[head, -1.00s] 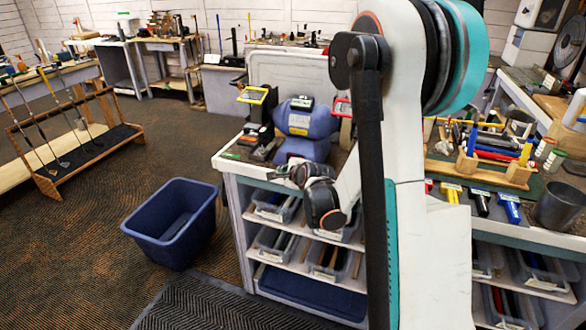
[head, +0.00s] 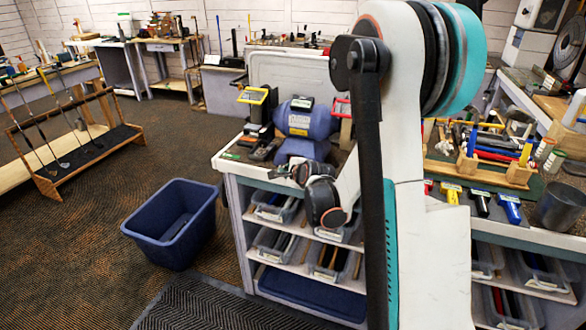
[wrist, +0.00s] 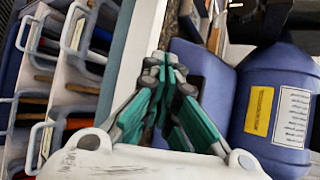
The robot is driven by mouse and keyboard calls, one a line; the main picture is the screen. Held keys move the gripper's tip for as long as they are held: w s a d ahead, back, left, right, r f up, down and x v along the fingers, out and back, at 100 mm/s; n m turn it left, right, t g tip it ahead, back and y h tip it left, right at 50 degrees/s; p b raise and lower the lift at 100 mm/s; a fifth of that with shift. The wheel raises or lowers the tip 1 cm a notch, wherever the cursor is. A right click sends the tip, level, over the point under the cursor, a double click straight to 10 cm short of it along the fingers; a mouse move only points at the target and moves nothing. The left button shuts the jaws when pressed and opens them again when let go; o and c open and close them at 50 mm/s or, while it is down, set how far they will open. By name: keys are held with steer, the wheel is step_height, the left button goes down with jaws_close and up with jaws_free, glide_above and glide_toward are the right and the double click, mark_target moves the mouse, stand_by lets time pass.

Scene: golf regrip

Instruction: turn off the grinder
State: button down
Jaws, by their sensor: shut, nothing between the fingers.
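The grinder (head: 308,122) is a blue bench grinder with a yellow-framed shield on its left and a red-framed one on its right. It stands on the grey bench at the centre of the head view. In the wrist view its blue body (wrist: 283,75) fills the right side, with a yellow label and a white label. My gripper (wrist: 170,68) has teal fingers, shut and empty, in front of the grinder's blue base. In the head view my gripper (head: 284,170) is small and dark at the bench's front edge, below the grinder. I cannot make out the switch, nor whether the fingertips touch anything.
Under the bench, grey bins (head: 275,206) hold shafts and other parts; they show at the left of the wrist view. A blue tub (head: 172,222) stands on the floor to the left. A wooden rack (head: 490,165) with tools stands on the right bench. My arm hides the middle.

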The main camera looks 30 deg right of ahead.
steer(key=shift+w+d, duration=0.1)
stand_by(0.6)
steer(key=shift+w+d, duration=0.15)
steer(key=shift+d, duration=0.1)
steer(key=shift+w+d+f, duration=0.1)
steer(key=shift+w+d, duration=0.1)
steer(key=shift+d, duration=0.05)
stand_by(0.7)
steer(key=shift+a, duration=0.15)
steer(key=shift+s+a+b, duration=0.3)
steer(key=shift+s+a, duration=0.15)
steer(key=shift+a, duration=0.05)
steer(key=s+a, duration=0.1)
steer(key=a, duration=0.1)
steer(key=s+a, duration=0.1)
steer(key=s, duration=0.1)
steer(key=shift+a+r, duration=0.4)
stand_by(0.3)
stand_by(0.4)
